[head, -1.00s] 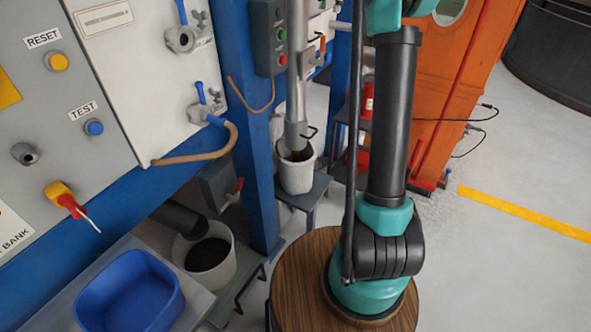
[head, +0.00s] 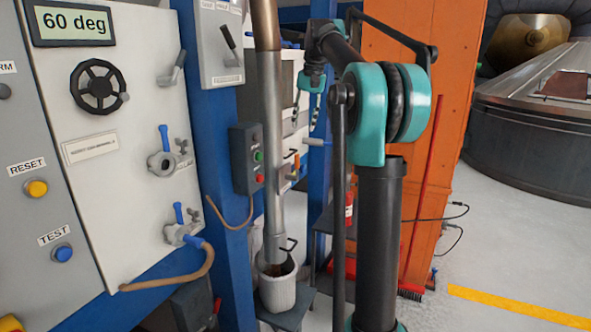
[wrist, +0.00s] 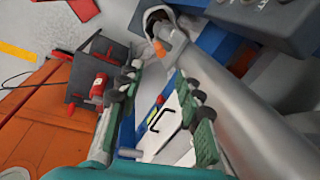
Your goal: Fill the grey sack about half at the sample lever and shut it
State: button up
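The pale grey, ribbed, open-topped sack (head: 277,290) stands under the lower end of a long grey pipe (head: 272,150). Dark material shows inside its mouth. In the wrist view the pale sack rim (wrist: 148,14) is at the top, by the pipe end. My gripper (head: 307,108) is raised beside the pipe, well above the sack. In the wrist view its fingers (wrist: 158,100) are spread with nothing between them.
A dark button box (head: 247,158) hangs on the blue post left of the pipe. A white box with a lever (head: 228,36) is above it. Open floor lies at the lower right.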

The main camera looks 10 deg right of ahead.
aim_at(298, 156)
jog(key=s+r+n+t, duration=0.25)
jog(key=s+n, duration=0.25)
jog(key=n, duration=0.3)
jog(key=shift+t, duration=0.45)
jog(key=x, duration=1.8)
jog(key=shift+d+f, duration=0.1)
jog(key=shift+d, duration=0.25)
grip_shut()
